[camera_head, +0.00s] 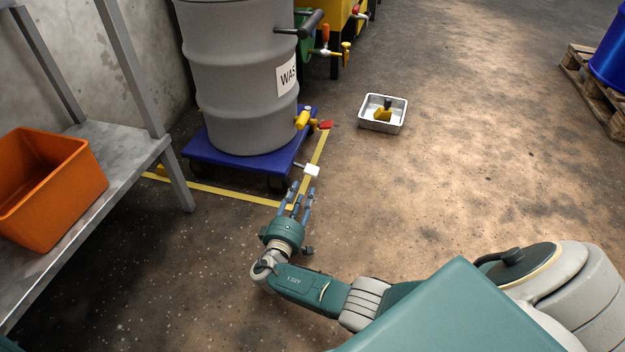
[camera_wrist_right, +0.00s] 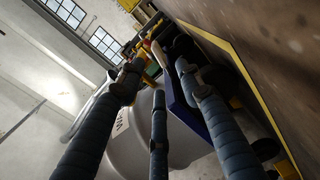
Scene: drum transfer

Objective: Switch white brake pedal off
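The white brake pedal (camera_head: 312,170) sticks out from the near right corner of the blue drum dolly (camera_head: 226,160), low over the floor. A red pedal (camera_head: 325,125) sits farther back on the same side. A grey drum (camera_head: 240,80) with a white label stands upright on the dolly. My right gripper (camera_head: 299,192) is just in front of the white pedal, fingers pointing at it. In the right wrist view its three fingers (camera_wrist_right: 163,82) are spread with nothing between them. Contact with the pedal cannot be told. My left gripper is not in view.
A metal tray (camera_head: 383,113) with a yellow and black item lies on the floor. A metal shelf (camera_head: 120,145) with an orange bin (camera_head: 48,188) stands at left. Yellow tape (camera_head: 230,194) marks the floor.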

